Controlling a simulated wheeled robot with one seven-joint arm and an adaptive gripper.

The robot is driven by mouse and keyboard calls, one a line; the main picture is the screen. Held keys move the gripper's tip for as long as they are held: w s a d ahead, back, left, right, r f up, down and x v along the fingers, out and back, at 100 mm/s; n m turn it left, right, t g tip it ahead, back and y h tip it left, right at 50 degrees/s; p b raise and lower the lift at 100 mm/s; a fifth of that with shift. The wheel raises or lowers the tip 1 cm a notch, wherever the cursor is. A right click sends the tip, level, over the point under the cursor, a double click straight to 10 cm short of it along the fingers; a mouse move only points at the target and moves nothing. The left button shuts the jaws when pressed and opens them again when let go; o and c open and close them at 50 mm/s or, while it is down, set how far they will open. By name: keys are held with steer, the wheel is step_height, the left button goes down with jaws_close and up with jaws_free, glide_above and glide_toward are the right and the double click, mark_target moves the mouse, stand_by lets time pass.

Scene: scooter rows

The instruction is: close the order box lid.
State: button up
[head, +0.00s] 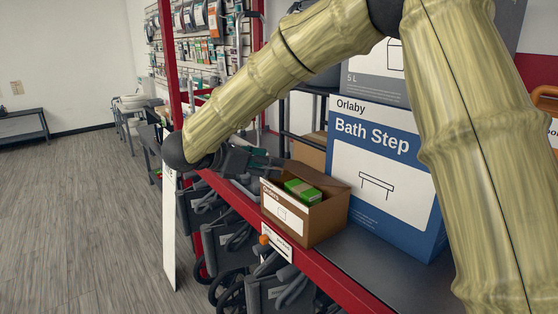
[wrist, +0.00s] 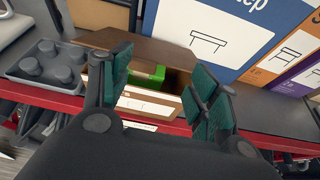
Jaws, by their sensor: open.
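The order box (head: 316,222) is a small brown cardboard box on the dark shelf, with a white label on its front. Its brown lid (head: 320,174) stands open on the far side, tilted back toward the blue carton. A green item (head: 302,191) lies inside. In the wrist view the lid (wrist: 150,49) shows behind the box opening, and the box front (wrist: 176,105) and green item (wrist: 147,76) show between my fingers. My gripper (head: 272,164) is open and empty beside the box's left end; its spread green-padded fingers show in the wrist view (wrist: 160,78).
A large blue and white Bath Step carton (head: 385,210) stands right behind the box. A grey tray with round cups (wrist: 45,68) sits left of the box in the wrist view. Folded scooters or walkers (head: 235,235) fill the space below the red shelf edge. Open floor (head: 80,220) lies left.

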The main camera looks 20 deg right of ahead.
steer(key=p, duration=0.1)
glide_above(282, 192)
steer(key=a, duration=0.3)
step_height(282, 192, down, 4)
steer(key=shift+d+p, duration=0.35)
steer(key=shift+d, duration=0.45)
steer(key=shift+w+f, duration=0.1)
steer(key=shift+w, duration=0.05)
steer(key=shift+c, duration=1)
steer(key=shift+s+r, duration=0.25)
steer(key=shift+s, duration=0.1)
steer(key=c, duration=0.7)
jaws_close()
steer(key=f+h+b, duration=0.1)
steer(key=f+b, duration=0.1)
steer(key=b, duration=0.3)
steer(key=a+f+h+b, duration=0.1)
steer(key=f+b, duration=0.2)
steer(key=b, duration=0.2)
steer(key=f+t+b, duration=0.1)
steer(key=f+b, duration=0.2)
steer(key=b, duration=0.3)
steer(key=shift+s+a+f+h, duration=0.15)
steer(key=shift+s+a+h, duration=0.1)
steer(key=shift+h, duration=0.15)
